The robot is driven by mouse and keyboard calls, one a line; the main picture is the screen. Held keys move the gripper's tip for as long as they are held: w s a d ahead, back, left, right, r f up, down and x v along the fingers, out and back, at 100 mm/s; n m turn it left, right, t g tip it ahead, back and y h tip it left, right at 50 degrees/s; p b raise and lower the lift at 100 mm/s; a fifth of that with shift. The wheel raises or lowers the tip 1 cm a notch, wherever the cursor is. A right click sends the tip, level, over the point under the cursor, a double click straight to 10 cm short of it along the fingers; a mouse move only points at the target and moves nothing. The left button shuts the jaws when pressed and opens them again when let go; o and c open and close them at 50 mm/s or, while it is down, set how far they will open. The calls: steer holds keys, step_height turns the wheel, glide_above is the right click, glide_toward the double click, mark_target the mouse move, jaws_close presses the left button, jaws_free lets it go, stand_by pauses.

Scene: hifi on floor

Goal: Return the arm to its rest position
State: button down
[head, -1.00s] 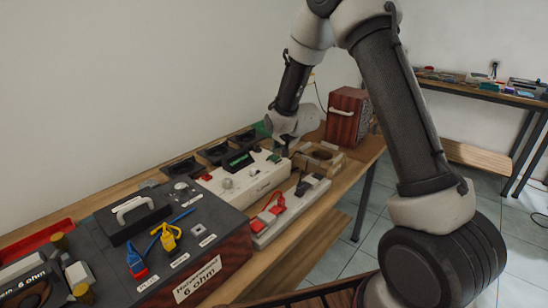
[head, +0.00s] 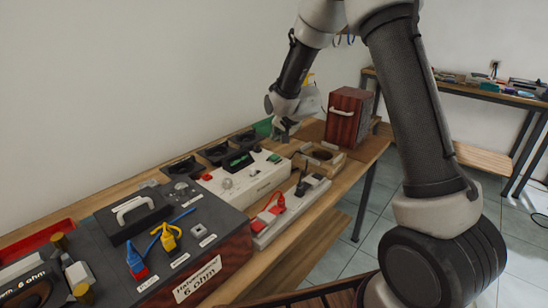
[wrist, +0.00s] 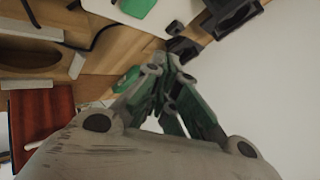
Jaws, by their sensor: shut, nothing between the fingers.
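My gripper (head: 284,130) hangs at the end of my arm above the far part of the bench, just past the white device (head: 245,176). In the wrist view my gripper (wrist: 172,62) has its fingertips together, with nothing between them. My arm reaches in from the upper right of the head view, its upper link bent down toward the bench. My gripper appears clear of the things below it.
A wooden box with a white handle (head: 350,118) stands close right of my gripper. A dark box (head: 165,235) with yellow and blue plugs, a power strip (head: 290,208) and black trays (head: 184,167) crowd the bench. A wall runs behind. A second bench (head: 480,90) stands at right.

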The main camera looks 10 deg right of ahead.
steer(key=s+d+f+n+g+h, duration=0.1)
steer(key=s+d+f+n+g, duration=0.15)
steer(key=s, duration=0.45)
steer(key=s+d+f+n+g, duration=0.1)
steer(key=s+n+g, duration=0.15)
steer(key=s, duration=0.55)
steer(key=s+d+r, duration=0.3)
steer(key=s+r, duration=0.3)
steer(key=s, duration=0.3)
steer(key=s+d+r+n, duration=0.1)
steer(key=s+d+r, duration=0.3)
steer(key=s+r, duration=0.3)
steer(key=s+d+r+h, duration=0.1)
steer(key=s+d+r, duration=0.2)
steer(key=s+r, duration=0.4)
steer(key=shift+s+d+n, duration=0.2)
steer(key=shift+s+n, duration=0.1)
steer(key=shift+s, duration=2.8)
